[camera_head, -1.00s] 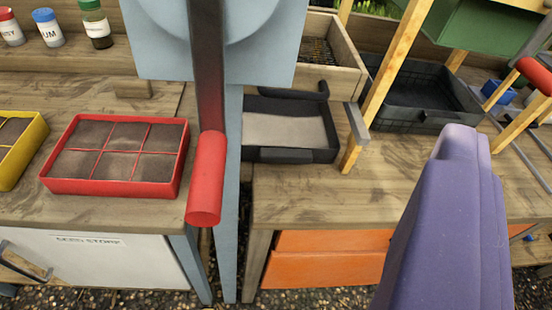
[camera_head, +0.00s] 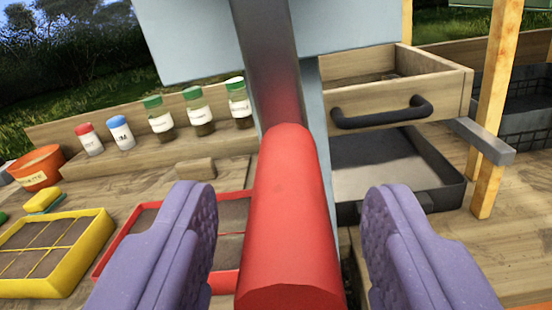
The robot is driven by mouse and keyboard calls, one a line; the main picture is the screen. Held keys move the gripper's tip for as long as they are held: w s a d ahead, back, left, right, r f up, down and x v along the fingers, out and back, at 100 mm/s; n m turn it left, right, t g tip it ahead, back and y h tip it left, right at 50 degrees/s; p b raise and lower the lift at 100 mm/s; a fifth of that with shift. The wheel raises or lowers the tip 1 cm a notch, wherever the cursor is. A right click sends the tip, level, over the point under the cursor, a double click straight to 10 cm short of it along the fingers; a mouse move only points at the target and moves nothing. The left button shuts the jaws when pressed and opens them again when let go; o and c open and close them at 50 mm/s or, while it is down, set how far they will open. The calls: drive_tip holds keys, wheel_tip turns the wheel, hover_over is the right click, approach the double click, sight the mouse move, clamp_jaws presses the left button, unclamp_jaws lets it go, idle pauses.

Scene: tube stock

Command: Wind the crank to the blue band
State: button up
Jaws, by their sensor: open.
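The crank's red handle (camera_head: 290,220) is close in front of me at the middle of the view, pointing towards me. Its dark crank arm (camera_head: 270,65) runs up from the handle, with a reddish tint near the grip, in front of a pale blue panel (camera_head: 185,40). My gripper (camera_head: 290,215) is open, with one purple finger on each side of the red handle. Gaps show between the handle and both fingers. No blue band shows in this view.
A red seed tray (camera_head: 120,250) and a yellow tray (camera_head: 85,250) sit on the bench at left. Several jars line a shelf behind. An open wooden drawer (camera_head: 440,85) with a black handle is at right, above a dark tray (camera_head: 455,195). A wooden post (camera_head: 493,100) stands further right.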

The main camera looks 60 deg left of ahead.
drive_tip(key=shift+w+a, duration=0.35)
drive_tip(key=shift+a, duration=0.2)
clamp_jaws()
drive_tip(key=shift+s+a+r+m+p, duration=0.2)
drive_tip(key=shift+s+a+m+p, duration=0.15)
drive_tip(key=shift+s+m+p, duration=0.35)
drive_tip(key=s+a+r+m+p, duration=0.7)
drive_tip(key=m+p, duration=0.6)
drive_tip(key=p, duration=0.5)
drive_tip(key=shift+s+r+m, duration=0.3)
drive_tip(key=shift+s+r, duration=0.4)
drive_tip(key=shift+r, duration=0.45)
